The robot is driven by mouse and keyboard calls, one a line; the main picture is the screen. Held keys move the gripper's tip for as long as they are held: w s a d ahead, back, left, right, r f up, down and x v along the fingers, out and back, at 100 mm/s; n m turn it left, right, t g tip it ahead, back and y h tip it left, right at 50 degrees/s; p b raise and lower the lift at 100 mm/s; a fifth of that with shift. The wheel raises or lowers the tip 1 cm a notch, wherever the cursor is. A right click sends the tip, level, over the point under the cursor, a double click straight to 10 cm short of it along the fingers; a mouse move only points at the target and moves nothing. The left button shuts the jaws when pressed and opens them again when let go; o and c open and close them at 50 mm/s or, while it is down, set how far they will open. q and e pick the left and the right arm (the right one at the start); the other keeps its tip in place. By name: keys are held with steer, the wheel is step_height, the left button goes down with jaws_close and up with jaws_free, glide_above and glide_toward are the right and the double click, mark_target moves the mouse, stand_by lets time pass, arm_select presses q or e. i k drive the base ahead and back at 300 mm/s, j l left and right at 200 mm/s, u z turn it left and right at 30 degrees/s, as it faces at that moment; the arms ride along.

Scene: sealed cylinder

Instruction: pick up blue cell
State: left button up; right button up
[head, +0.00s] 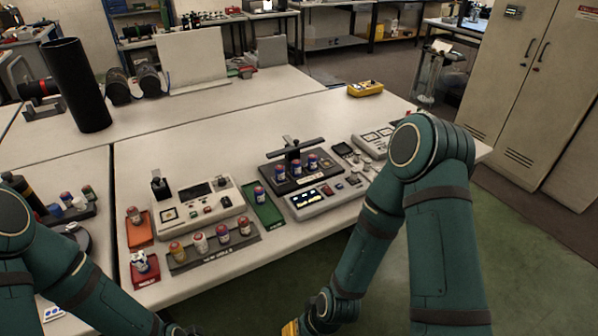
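A blue cell (259,194) with a light top stands upright on a green tray (268,214) near the middle of the table. Several similar blue cells (298,168) stand in a row in a black holder (277,181) just to its right. My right arm comes down over the table's right front side, and its wrist is at the bottom edge with a small yellow part beside it; the fingers are out of the frame. My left arm runs down to the bottom left, and its gripper is also out of the frame. No gripper is seen touching a cell.
A grey rack (226,252) holds several mixed-colour cells at the front edge. An orange tray (139,232), a red tray (146,275) and a console (197,207) stand left of the green tray. A black cylinder (78,88) stands farther back.

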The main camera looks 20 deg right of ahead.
mark_target(260, 199)
steer(key=i+z, duration=0.2)
steer(key=z, duration=0.25)
steer(key=i+z, duration=0.2)
steer(key=z, duration=0.25)
